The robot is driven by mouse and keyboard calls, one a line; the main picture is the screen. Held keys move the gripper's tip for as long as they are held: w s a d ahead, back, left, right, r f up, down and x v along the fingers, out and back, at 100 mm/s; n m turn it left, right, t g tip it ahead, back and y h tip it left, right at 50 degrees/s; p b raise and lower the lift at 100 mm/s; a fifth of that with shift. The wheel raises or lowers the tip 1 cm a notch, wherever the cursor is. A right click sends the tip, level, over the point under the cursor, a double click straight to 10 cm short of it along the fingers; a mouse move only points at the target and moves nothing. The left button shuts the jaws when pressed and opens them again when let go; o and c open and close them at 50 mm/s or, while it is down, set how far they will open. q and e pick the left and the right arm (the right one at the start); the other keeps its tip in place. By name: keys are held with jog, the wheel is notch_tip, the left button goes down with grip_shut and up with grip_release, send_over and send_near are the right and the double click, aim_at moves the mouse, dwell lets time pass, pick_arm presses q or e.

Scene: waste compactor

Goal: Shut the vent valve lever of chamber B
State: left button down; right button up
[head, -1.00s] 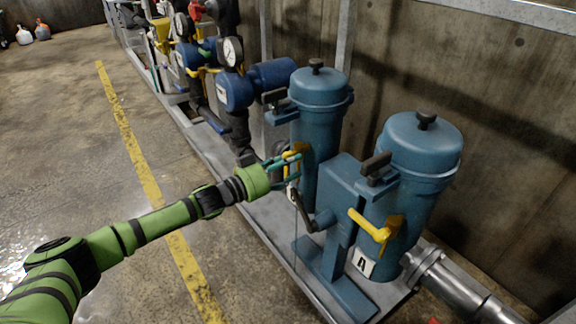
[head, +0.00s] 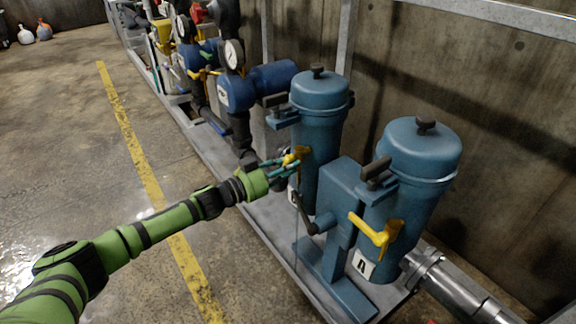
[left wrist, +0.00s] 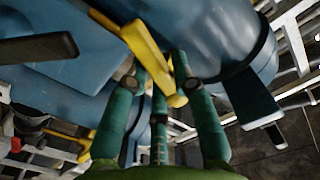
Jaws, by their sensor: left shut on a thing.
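Two blue chambers stand side by side, each with a yellow vent lever. The farther chamber (head: 318,110) has its lever (head: 300,152) at my left gripper (head: 284,167). My left gripper is shut on this lever, with its green fingers around the outer part of the handle. In the left wrist view the yellow lever (left wrist: 147,55) runs down between the fingers (left wrist: 163,85), its end showing among them. The nearer chamber (head: 415,170) has its own yellow lever (head: 374,230), sticking out to the left, untouched. Its label plate (head: 363,264) is hard to read. My right gripper is not in view.
A blue box with a dark crank (head: 305,215) stands between the chambers, close to my left gripper. Blue pumps and gauges (head: 234,54) line the skid behind. A concrete wall (head: 500,130) is at the right.

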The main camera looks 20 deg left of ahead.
pick_arm(q)
jog(key=m, duration=0.3)
jog(key=shift+w+a+r+m, duration=0.2)
jog(key=shift+w+a+m, duration=0.05)
jog(key=shift+a+m, duration=0.1)
jog(key=m, duration=0.4)
jog(key=shift+w+a+r+m+p, duration=0.25)
jog(key=shift+a+p, duration=0.05)
jog(key=m, duration=0.2)
jog(key=shift+w+a+r+m, duration=0.1)
jog(key=shift+r+m, duration=0.15)
jog(key=shift+m, duration=0.05)
jog(key=shift+a+r+m, duration=0.1)
jog(key=shift+r+m, duration=0.05)
jog(key=shift+m, duration=0.55)
jog(key=shift+r+m, duration=0.15)
jog(key=shift+m, duration=0.55)
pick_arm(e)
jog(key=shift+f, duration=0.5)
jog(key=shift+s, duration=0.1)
pick_arm(q)
jog(key=c, duration=1)
grip_release()
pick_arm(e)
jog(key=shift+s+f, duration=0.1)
